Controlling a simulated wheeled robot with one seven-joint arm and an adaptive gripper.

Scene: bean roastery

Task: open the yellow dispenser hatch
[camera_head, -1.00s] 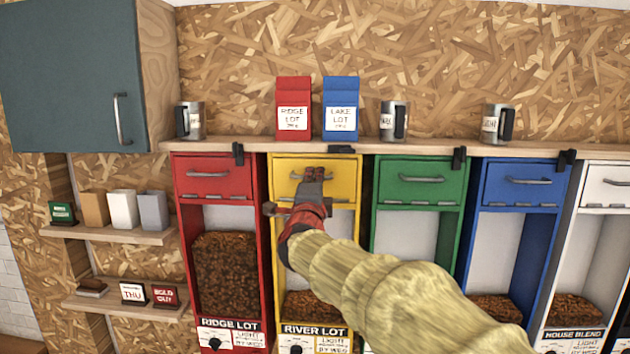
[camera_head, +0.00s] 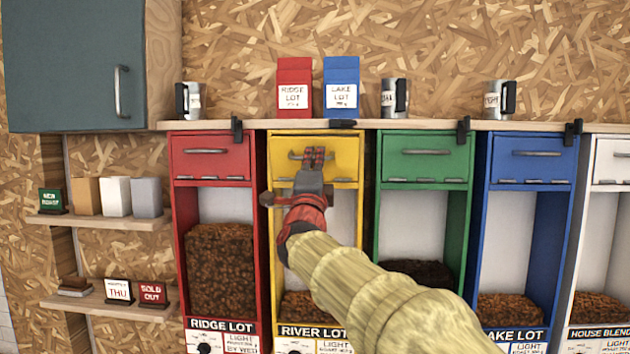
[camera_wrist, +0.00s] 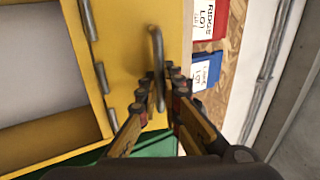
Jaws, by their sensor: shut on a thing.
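The yellow dispenser hatch (camera_head: 345,172) is the top front panel of the yellow dispenser, labelled RIVER LOT. It looks flush with its frame, with metal hinge pieces along its lower edge. Its grey bar handle (camera_wrist: 157,50) shows in the wrist view. In the head view, my gripper covers most of the handle. My gripper (camera_head: 313,156) is shut on this handle; in the wrist view the fingers (camera_wrist: 160,88) close around its lower part. The yellow panel (camera_wrist: 125,40) also shows there, to the left of the handle.
A red dispenser (camera_head: 211,160) stands left and a green one (camera_head: 425,160) right, with blue and white beyond. Above, a wooden shelf (camera_head: 400,124) carries red and blue bags and several mugs. Black clips (camera_head: 237,128) hang on its edge. A cabinet (camera_head: 70,70) is upper left.

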